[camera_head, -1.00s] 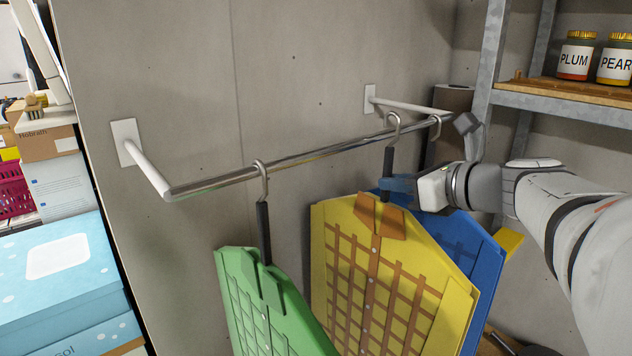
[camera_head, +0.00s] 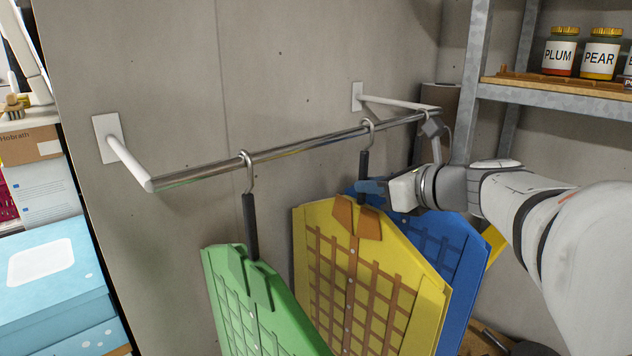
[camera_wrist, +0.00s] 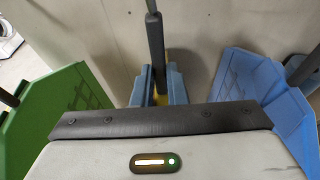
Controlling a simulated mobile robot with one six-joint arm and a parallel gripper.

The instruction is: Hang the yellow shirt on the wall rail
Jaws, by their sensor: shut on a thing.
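The yellow shirt (camera_head: 335,235), a flat panel with a brown grid, hangs upright between the green and blue ones. Its metal hook (camera_head: 368,128) looks to be over the wall rail (camera_head: 290,149); whether it bears the weight I cannot tell. My gripper (camera_head: 371,187) is shut on the black hanger neck (camera_head: 363,165), just above the shirt's collar. In the wrist view, my blue fingers (camera_wrist: 157,80) close around the black neck (camera_wrist: 155,45), and a little yellow shows below. My gripper hides part of the neck.
A green shirt (camera_head: 235,290) hangs on the rail to the left. A blue shirt (camera_head: 425,240) is close behind the yellow one on the right; my arm hides its upper part. A metal shelf (camera_head: 560,95) with jars stands right. Blue boxes (camera_head: 50,280) are at left.

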